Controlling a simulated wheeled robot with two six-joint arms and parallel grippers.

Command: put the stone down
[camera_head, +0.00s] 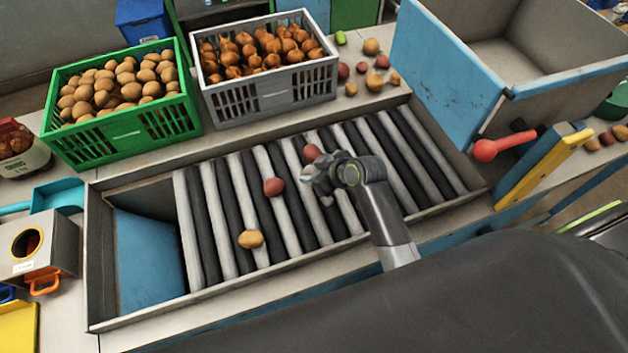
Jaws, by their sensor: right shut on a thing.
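My right gripper (322,178) is over the middle of the roller table (235,215), its arm coming in from the lower right. It is shut on a small grey thing, taken to be the stone, which is hard to tell apart from the grey fingers. I cannot tell whether it touches the rollers. A red potato (311,152) shows just behind the gripper. Another red potato (273,187) and a yellow-brown potato (250,239) lie on the rollers to its left. My left gripper is not in view.
A green crate of potatoes (125,128) and a grey crate of onions (268,92) stand behind the rollers. A blue-sided bin (448,75) and a red-knobbed lever (500,146) are at right. A grey box with a round hole (32,246) is at left. The right-hand rollers are clear.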

